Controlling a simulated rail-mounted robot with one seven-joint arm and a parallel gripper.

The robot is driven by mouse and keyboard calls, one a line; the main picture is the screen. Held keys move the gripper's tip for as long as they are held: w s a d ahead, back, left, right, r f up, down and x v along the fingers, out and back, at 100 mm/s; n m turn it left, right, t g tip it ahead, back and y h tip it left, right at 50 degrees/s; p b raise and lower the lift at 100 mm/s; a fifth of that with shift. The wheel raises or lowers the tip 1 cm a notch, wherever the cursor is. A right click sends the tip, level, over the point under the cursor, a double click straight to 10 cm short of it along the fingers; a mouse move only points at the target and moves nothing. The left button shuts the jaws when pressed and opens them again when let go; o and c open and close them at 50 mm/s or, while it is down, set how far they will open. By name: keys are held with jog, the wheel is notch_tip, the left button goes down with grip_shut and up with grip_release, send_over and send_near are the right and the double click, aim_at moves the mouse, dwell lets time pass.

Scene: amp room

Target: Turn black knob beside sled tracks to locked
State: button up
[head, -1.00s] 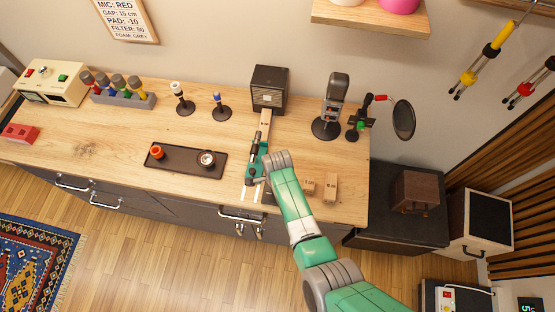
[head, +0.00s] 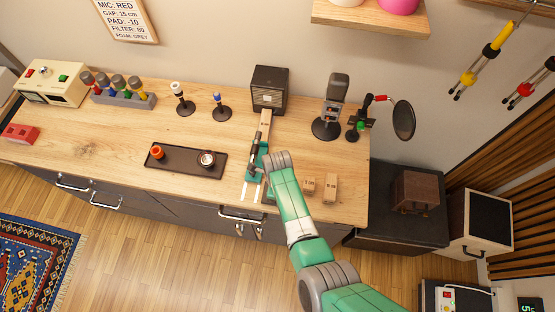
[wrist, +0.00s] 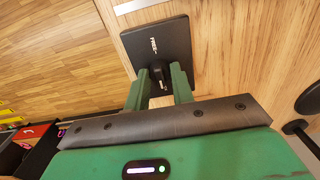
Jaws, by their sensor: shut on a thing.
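The black knob (wrist: 157,69) shows in the wrist view on a dark square plate (wrist: 176,35) with small white lettering, which looks like "FREE". My gripper (wrist: 161,82) is over it, with its two green fingers shut on the knob, one on each side. A small light mark shows on the knob between the fingers.
A dark speaker-like box (head: 269,90) stands behind the tracks. A tray (head: 180,165) with an orange cup and a metal one lies left. Wooden blocks (head: 329,187) sit right of my arm, and a microphone on a stand (head: 333,105) stands behind.

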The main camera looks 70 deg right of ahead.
dwell(0.4)
jog(key=o, duration=1)
notch_tip(320, 180, up, 8)
jog(key=shift+f+p, duration=0.1)
jog(key=shift+p, duration=0.3)
